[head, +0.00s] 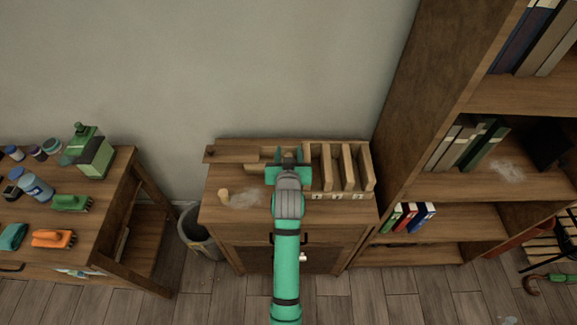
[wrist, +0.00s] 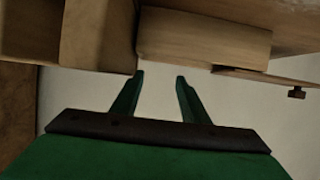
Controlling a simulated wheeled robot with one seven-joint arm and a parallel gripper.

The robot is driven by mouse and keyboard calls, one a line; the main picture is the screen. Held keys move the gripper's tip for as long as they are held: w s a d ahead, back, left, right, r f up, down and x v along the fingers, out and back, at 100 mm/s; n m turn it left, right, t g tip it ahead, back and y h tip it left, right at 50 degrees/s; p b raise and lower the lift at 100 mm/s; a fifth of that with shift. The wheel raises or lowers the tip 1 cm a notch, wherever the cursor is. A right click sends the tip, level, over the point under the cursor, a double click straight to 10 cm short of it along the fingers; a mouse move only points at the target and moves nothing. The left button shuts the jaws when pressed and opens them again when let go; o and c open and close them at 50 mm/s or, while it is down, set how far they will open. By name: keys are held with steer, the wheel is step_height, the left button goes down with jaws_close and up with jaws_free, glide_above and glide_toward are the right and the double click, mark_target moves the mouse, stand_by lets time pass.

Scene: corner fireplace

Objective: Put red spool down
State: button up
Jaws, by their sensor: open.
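My gripper (head: 288,160) is over the back of the small wooden cabinet (head: 240,215), at the left end of the slotted wooden rack (head: 340,168). In the wrist view its two green fingers (wrist: 160,76) are apart, with nothing seen between them. Wooden blocks (wrist: 205,38) lie just beyond the fingertips there. I see no red spool in either view. My gripper and arm hide part of the cabinet top and the rack's left end.
A table (head: 95,222) with bottles and brushes is at left. A tall bookshelf (head: 415,120) rises close on the right.

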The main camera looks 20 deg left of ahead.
steer(key=v, duration=1.1)
steer(key=shift+s, duration=0.15)
steer(key=shift+f, duration=0.1)
